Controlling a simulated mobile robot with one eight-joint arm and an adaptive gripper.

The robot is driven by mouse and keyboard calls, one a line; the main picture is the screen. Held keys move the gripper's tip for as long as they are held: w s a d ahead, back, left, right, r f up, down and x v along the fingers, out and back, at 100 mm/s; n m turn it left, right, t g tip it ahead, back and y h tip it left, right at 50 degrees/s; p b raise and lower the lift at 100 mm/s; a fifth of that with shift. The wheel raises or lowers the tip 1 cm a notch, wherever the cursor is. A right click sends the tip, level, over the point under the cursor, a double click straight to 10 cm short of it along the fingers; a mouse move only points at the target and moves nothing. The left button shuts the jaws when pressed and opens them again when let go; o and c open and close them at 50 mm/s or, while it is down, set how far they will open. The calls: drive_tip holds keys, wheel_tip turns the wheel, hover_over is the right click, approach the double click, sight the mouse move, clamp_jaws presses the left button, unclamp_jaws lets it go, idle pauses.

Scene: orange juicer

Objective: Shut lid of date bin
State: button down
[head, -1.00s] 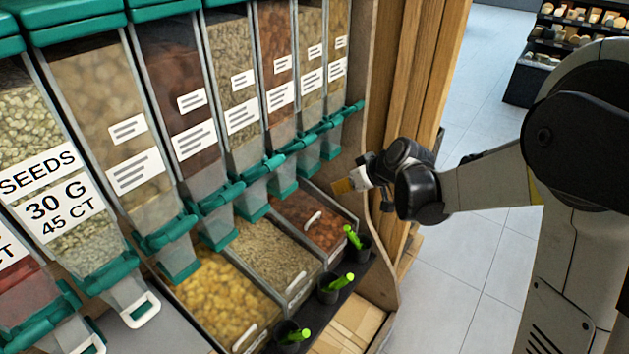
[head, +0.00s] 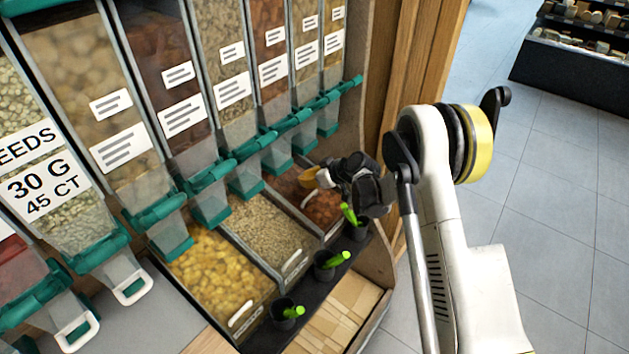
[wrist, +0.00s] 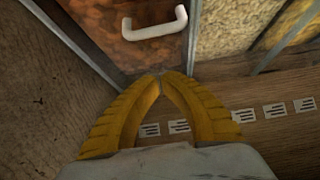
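The date bin (head: 322,214) appears to be the end bin with reddish-brown contents, at the right of the lower row. Its white lid handle (head: 308,201) shows in the head view, set farther back from the front edge than the handles on its neighbours. The clear lid's angle is hard to tell. In the wrist view the handle (wrist: 154,24) is at the top, beyond my fingertips. My gripper (wrist: 160,77) has its yellow fingers together at the tips, with nothing visible between them. In the head view my gripper (head: 316,178) is over the bin near the handle, partly hidden by my wrist.
Neighbouring bins hold beige grains (head: 263,238) and yellow pieces (head: 217,275). Black cups with green-handled tools (head: 331,263) stand along the front ledge. Tall dispensers with teal spouts (head: 246,177) hang above. A wooden side panel (head: 392,75) stands at right; open floor lies beyond.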

drive_tip(key=shift+x, duration=1.1)
drive_tip(key=shift+s+d+f+b, duration=1)
drive_tip(key=shift+d+f, duration=0.1)
drive_tip(key=shift+d, duration=0.2)
